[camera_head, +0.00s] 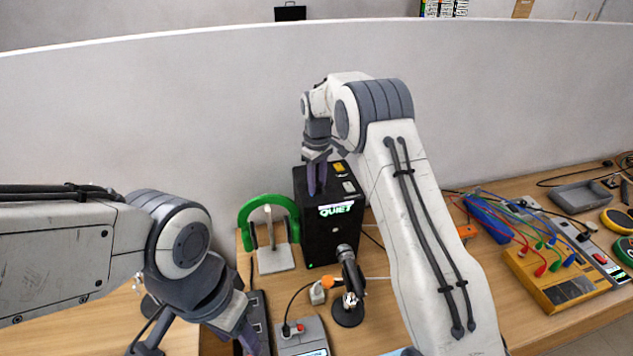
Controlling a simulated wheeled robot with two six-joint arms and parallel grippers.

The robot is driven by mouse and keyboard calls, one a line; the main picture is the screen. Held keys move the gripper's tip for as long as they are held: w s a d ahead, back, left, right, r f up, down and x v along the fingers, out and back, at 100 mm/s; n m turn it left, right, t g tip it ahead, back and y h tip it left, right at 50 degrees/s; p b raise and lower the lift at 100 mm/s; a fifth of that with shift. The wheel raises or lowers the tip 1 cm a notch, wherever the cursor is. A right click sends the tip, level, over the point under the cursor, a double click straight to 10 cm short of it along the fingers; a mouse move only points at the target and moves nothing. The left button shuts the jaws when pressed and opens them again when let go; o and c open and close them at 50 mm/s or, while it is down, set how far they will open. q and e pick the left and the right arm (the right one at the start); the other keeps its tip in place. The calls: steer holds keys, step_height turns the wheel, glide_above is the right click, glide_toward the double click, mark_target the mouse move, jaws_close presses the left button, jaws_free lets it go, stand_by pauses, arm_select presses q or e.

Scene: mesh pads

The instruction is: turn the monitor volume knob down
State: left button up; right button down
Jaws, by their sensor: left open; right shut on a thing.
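The monitor is a black box (325,242) standing on the desk near the back wall, with a lit "QUIET" sign on its front. Its top carries a yellow piece (339,168) and a small grey piece (348,187). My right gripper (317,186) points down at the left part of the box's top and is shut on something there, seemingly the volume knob. The knob itself is hidden by the fingers. My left gripper (198,342) is open at the bottom left, low over the desk's front, away from the monitor. Its fingers run partly out of view.
Green headphones on a stand (272,245) are left of the monitor. A microphone (349,285) and a grey box with a red button (302,336) stand in front. My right arm hides the desk's middle. A yellow board with cables (558,280) lies right. The wall (150,110) closes the back.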

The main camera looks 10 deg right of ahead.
mark_target(317, 184)
steer(key=shift+w+r, duration=0.1)
stand_by(0.4)
steer(key=c, duration=0.5)
jaws_free()
steer(key=shift+r, duration=0.3)
step_height(317, 184, up, 10)
steer(key=b, duration=0.3)
